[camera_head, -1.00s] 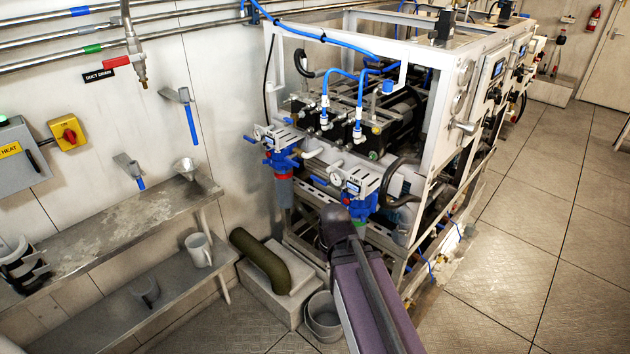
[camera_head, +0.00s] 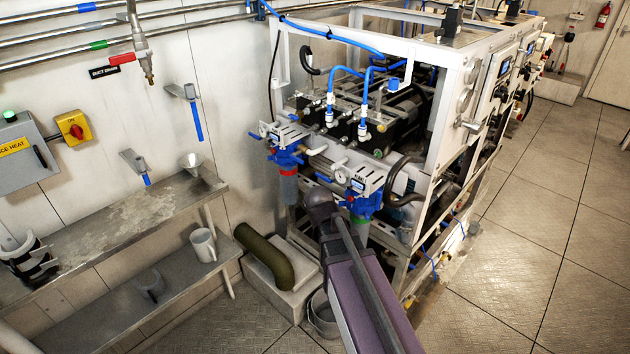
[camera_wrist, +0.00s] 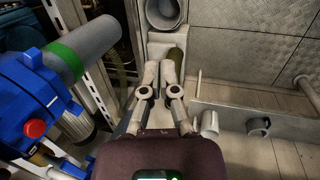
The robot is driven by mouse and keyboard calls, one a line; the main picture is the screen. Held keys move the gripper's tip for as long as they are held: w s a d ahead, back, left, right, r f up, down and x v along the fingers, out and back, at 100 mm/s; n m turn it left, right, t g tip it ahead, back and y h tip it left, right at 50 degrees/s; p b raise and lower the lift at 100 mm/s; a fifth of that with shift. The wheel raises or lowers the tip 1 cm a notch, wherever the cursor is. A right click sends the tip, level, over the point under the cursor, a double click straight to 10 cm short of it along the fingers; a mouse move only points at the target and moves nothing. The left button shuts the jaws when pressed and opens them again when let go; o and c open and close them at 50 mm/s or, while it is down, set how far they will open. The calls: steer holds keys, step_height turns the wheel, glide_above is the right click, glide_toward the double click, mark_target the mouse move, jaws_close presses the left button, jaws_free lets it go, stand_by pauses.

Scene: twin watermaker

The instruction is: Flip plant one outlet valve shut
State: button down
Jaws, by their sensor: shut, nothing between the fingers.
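The white-framed plant (camera_head: 448,150) stands right of centre in the head view. Two blue filter heads hang on its near end: the left one (camera_head: 285,157) above a red band, the right one (camera_head: 362,203) above a green band. The right one fills the left of the wrist view as a blue body (camera_wrist: 25,95) with a green band and red knob. Which fitting is the plant one outlet valve I cannot tell. My gripper (camera_wrist: 159,70) is shut and empty, apart from the blue body and to its right in the wrist view. My arm hides it in the head view.
An olive pipe elbow (camera_head: 268,258) lies on a pale block beside a grey bucket (camera_head: 322,314). A bench at left carries a white mug (camera_head: 203,245) and a grey mug (camera_head: 150,285) on its lower shelf. Open floor (camera_head: 530,260) lies to the right.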

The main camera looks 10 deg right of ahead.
mark_target(325, 177)
steer(key=w+a+r+n+t+h, duration=0.2)
steer(key=w+a+r+n, duration=0.1)
steer(key=w+n, duration=0.5)
steer(key=w+a+r+n+t+h+p, duration=0.1)
steer(key=w+a+r+n+t+h, duration=0.1)
steer(key=w+n, duration=0.7)
step_height(325, 177, up, 3)
steer(key=shift+a+f+n+t+h, duration=0.1)
steer(key=shift+a+n+t+h, duration=0.35)
steer(key=shift+a+h, duration=0.4)
steer(key=shift+w, duration=0.1)
steer(key=b+x, duration=0.6)
steer(key=x, duration=0.4)
step_height(325, 177, up, 4)
steer(key=p, duration=0.4)
steer(key=shift+a, duration=0.15)
steer(key=shift+a, duration=0.1)
